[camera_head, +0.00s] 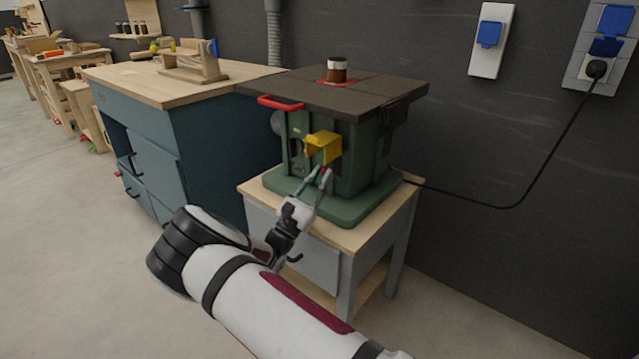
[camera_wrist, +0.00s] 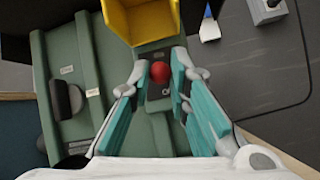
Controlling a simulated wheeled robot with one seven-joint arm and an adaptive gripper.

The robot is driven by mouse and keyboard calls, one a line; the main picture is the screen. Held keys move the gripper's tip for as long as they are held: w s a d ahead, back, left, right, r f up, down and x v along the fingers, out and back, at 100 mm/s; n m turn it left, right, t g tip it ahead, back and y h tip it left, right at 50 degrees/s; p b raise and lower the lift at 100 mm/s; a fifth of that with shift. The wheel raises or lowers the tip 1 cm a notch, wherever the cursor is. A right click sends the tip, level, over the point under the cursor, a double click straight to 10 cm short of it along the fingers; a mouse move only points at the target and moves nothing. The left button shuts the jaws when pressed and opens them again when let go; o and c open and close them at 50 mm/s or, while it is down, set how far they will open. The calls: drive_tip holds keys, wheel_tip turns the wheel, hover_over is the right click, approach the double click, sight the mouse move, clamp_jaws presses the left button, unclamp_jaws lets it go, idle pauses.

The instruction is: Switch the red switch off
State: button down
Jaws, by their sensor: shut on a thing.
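The red switch (camera_wrist: 159,72) is a small round red knob on a dark plate on the green machine (camera_head: 360,160). A yellow box-like cover (camera_head: 323,148) sits just above it, and its open inside shows in the wrist view (camera_wrist: 142,22). My gripper (camera_head: 323,176) reaches up to the machine's front, just under the yellow cover. In the wrist view its teal-padded fingers stand on both sides of the red knob and are shut on it. The knob's lower part and exact contact are hard to see.
The machine stands on a small wooden-topped table (camera_head: 250,187). A blue workbench (camera_head: 215,148) stands close at left. A black cable (camera_head: 500,206) runs right to a wall socket.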

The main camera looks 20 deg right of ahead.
drive_tip(key=shift+f+t+h+b, duration=0.3)
drive_tip(key=shift+f+h+b, duration=0.1)
drive_tip(key=shift+b, duration=0.05)
idle(0.3)
drive_tip(key=c, duration=1.8)
unclamp_jaws()
drive_tip(key=shift+r, duration=0.1)
drive_tip(key=shift+d, duration=0.1)
drive_tip(key=v, duration=1.2)
drive_tip(key=shift+w, duration=0.1)
